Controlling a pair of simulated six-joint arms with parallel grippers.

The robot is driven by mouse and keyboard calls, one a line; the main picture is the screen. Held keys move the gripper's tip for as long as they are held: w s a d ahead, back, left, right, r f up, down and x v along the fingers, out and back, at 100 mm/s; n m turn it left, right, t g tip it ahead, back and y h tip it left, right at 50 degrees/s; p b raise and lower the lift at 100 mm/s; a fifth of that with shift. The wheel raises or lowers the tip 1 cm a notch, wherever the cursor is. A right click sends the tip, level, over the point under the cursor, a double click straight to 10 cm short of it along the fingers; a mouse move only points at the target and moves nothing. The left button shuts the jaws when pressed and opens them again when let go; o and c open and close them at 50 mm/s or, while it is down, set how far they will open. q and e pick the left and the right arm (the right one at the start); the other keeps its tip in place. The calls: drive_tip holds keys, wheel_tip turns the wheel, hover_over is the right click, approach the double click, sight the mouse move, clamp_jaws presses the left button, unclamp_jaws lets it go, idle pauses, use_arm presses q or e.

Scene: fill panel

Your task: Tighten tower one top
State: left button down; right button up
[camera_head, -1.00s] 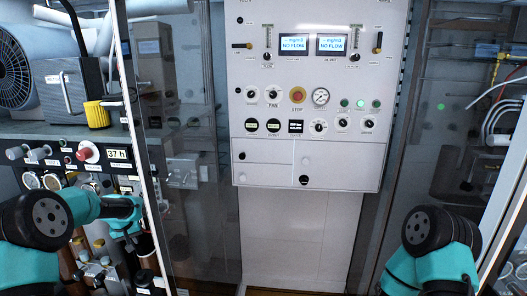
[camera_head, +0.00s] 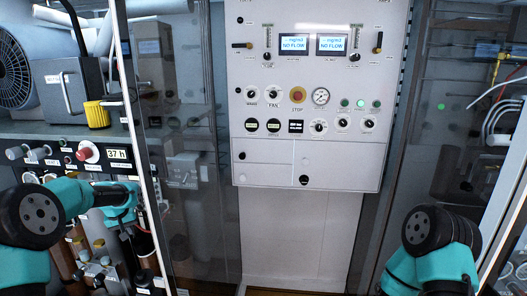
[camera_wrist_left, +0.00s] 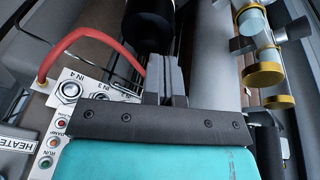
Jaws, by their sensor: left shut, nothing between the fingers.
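My left gripper (camera_wrist_left: 167,80) is shut with nothing between its fingers. In the head view my left wrist reaches over the crowded left bench, and its fingertips are hard to make out there. In the left wrist view a black cylinder end (camera_wrist_left: 150,20) lies just beyond the fingertips, and I cannot tell if they touch. A pale grey cylinder (camera_wrist_left: 213,50) runs to the right of the fingers. Fittings with gold-coloured ends (camera_wrist_left: 263,75) stand further right. No label marks tower one or its top. My right gripper is out of view; only its arm shows at the lower right.
A red hose (camera_wrist_left: 100,40) curves beside the IN 4 port (camera_wrist_left: 69,91), left of the fingers. A glass door edge (camera_head: 137,130) stands right of the left arm.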

use_arm(q)
drive_tip(key=shift+r, duration=0.25)
drive_tip(key=shift+w+d+r, duration=0.8)
drive_tip(key=shift+d+r, duration=0.05)
drive_tip(key=shift+d, duration=0.15)
drive_tip(key=shift+r, duration=0.1)
hover_over(145, 243)
drive_tip(key=f, duration=0.6)
drive_tip(key=shift+s+a, duration=0.15)
drive_tip(key=shift+s, duration=0.2)
drive_tip(key=shift+f, duration=0.8)
